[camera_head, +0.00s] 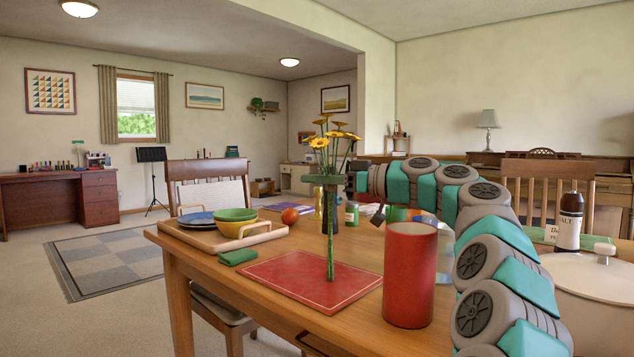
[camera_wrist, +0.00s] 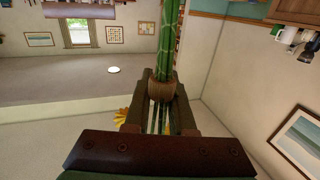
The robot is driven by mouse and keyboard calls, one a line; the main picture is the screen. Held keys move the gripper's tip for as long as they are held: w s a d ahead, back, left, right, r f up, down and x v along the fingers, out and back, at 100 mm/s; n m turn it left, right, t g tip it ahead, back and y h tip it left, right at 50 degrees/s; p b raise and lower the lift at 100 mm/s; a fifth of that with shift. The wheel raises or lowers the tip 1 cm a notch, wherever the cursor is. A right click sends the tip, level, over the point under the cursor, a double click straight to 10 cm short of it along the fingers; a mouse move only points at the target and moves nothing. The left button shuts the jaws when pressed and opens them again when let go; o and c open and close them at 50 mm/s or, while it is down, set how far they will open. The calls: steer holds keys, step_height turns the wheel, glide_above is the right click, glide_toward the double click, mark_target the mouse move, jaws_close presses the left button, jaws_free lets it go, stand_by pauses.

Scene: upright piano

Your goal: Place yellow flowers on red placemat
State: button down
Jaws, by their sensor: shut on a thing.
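The yellow flowers (camera_head: 332,138) are a bunch with long green stems, held upright above the table. My gripper (camera_head: 326,181) is shut around the stems, below the blooms. The lower stems overlap the red placemat (camera_head: 290,284) in the head view; I cannot tell whether their ends touch it. The placemat lies flat near the table's front left edge. In the wrist view, which is upside down, my gripper (camera_wrist: 162,92) closes around a brown tie on the green stems (camera_wrist: 167,42), and a few yellow petals (camera_wrist: 122,115) show past the fingers.
A red cylinder (camera_head: 410,275) stands right of the placemat. A tray (camera_head: 222,240) with stacked bowls (camera_head: 236,222), a folded green cloth (camera_head: 238,257) and a tomato (camera_head: 290,216) are at left and behind.

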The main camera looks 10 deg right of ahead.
steer(key=shift+f, duration=0.3)
steer(key=c, duration=0.8)
jaws_free()
steer(key=shift+r, duration=0.1)
steer(key=shift+o, duration=0.2)
steer(key=v, duration=1.2)
steer(key=shift+r, duration=0.15)
